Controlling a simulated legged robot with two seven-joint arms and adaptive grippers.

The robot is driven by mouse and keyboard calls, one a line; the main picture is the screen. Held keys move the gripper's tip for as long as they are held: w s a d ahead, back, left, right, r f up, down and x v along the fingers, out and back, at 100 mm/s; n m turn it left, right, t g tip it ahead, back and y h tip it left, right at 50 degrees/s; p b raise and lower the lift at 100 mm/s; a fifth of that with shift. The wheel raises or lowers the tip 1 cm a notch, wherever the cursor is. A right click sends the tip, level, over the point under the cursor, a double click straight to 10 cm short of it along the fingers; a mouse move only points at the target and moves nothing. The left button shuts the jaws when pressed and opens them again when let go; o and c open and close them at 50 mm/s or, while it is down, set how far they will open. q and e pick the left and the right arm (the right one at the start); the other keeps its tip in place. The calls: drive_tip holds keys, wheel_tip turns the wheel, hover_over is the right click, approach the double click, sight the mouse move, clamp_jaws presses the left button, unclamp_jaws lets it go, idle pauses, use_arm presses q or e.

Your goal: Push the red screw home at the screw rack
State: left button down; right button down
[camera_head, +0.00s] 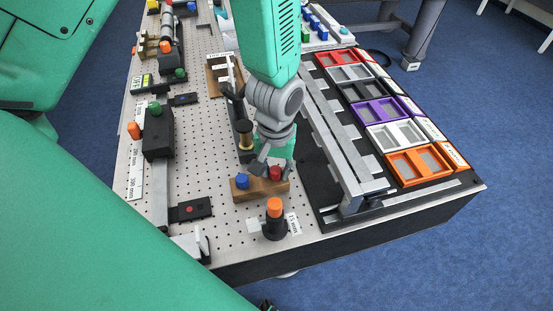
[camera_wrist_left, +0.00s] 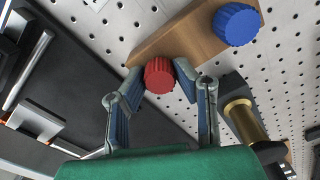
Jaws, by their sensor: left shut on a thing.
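The red screw (camera_head: 275,173) sits at the right end of the wooden screw rack (camera_head: 262,192), its knurled head up. It also shows in the left wrist view (camera_wrist_left: 159,75), between my fingertips. My left gripper (camera_head: 268,171) is at the rack from above, its fingers shut on the red screw's head. In the wrist view the fingertips (camera_wrist_left: 160,72) touch either side of the head. The blue screw (camera_head: 242,181) stands in the rack to the left of the red one. How deep the red screw's shaft sits is hidden. My right gripper is not in view.
An orange-capped black post (camera_head: 274,212) stands just in front of the rack. A brass cylinder on a black holder (camera_head: 244,134) is close behind the gripper. A metal rail (camera_head: 335,140) and coloured trays (camera_head: 413,165) lie to the right.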

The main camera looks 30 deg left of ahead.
use_arm(q)
drive_tip(key=c, duration=1.2)
unclamp_jaws()
drive_tip(key=shift+o, duration=0.2)
wheel_tip(320, 180, up, 12)
drive_tip(key=shift+f, duration=0.15)
